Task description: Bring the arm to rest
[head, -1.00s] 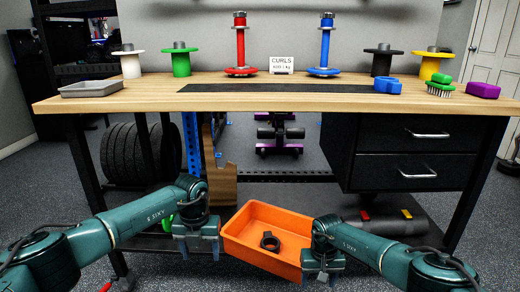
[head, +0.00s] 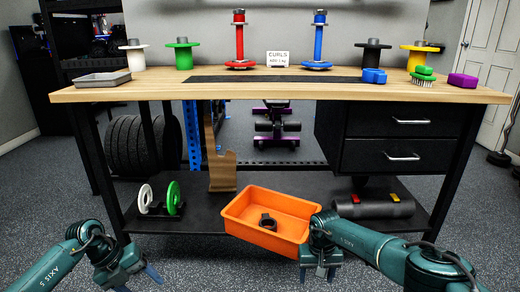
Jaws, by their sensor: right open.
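My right gripper (head: 320,274) points down at the lower middle, just right of the orange bin's near right corner. It is open, and nothing shows between its fingers. Whether it touches the bin is not clear. My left gripper (head: 138,280) is low at the left, well apart from the bin, with its fingers spread and empty. The orange bin (head: 262,238) stands at the front of the bench's lower shelf (head: 205,208), turned at an angle, with a black ring-shaped clamp (head: 267,221) inside. The bin's base is partly hidden.
Small plates (head: 174,198) and a dark roller (head: 373,205) lie on the lower shelf. Floor at the left front is clear.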

